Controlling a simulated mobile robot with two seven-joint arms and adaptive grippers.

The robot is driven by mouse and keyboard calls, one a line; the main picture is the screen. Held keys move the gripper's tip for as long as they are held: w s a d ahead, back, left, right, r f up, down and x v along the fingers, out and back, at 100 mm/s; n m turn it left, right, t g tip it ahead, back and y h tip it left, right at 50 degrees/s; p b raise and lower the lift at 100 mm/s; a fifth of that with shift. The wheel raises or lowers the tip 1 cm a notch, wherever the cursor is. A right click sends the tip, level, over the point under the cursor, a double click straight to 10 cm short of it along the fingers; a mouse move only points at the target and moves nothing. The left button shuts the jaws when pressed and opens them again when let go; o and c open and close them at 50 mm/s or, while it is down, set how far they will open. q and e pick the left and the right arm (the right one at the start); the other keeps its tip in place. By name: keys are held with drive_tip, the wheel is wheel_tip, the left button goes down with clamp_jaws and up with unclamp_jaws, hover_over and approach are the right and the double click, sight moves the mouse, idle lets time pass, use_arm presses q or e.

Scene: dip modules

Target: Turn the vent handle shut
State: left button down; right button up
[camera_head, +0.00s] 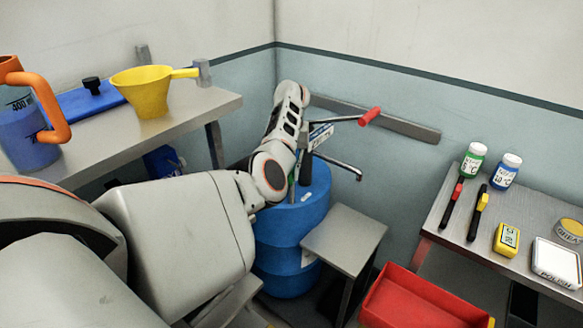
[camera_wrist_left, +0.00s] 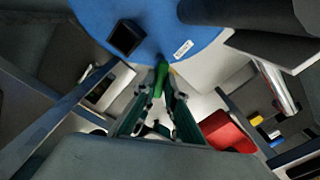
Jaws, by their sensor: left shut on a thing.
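A blue drum (camera_head: 308,225) stands in the corner, partly behind my left arm. Its blue lid (camera_wrist_left: 150,20) fills the top of the left wrist view. A slim green handle (camera_wrist_left: 158,82) shows there at the lid's near edge. My left gripper (camera_wrist_left: 161,78) is shut on the green handle, its fingers on either side of it. In the head view my arm hides most of the gripper, and a sliver of green (camera_head: 291,190) shows beside the drum top. I cannot tell how far the handle is turned. My right gripper is not in view.
A pump with a red-gripped crank (camera_head: 369,116) and a spout (camera_head: 340,165) rises from the drum. A small grey table (camera_head: 345,238) and red bin (camera_head: 420,300) stand to its right. Benches with a yellow funnel (camera_head: 148,92) and bottles (camera_head: 505,171) flank both sides.

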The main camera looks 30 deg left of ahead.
sight(292, 174)
use_arm(q)
drive_tip(key=shift+m, duration=0.9)
drive_tip(key=m, duration=0.4)
drive_tip(key=shift+p, duration=0.3)
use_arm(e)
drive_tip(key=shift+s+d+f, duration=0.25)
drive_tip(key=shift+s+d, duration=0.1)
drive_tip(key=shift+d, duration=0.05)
use_arm(q)
drive_tip(key=shift+m, duration=0.3)
drive_tip(key=c, duration=2.1)
unclamp_jaws()
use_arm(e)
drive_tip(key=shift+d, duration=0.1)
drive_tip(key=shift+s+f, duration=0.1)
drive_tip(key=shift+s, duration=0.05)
use_arm(q)
drive_tip(key=shift+r, duration=0.2)
wheel_tip(292, 174, up, 12)
drive_tip(key=shift+f, duration=0.15)
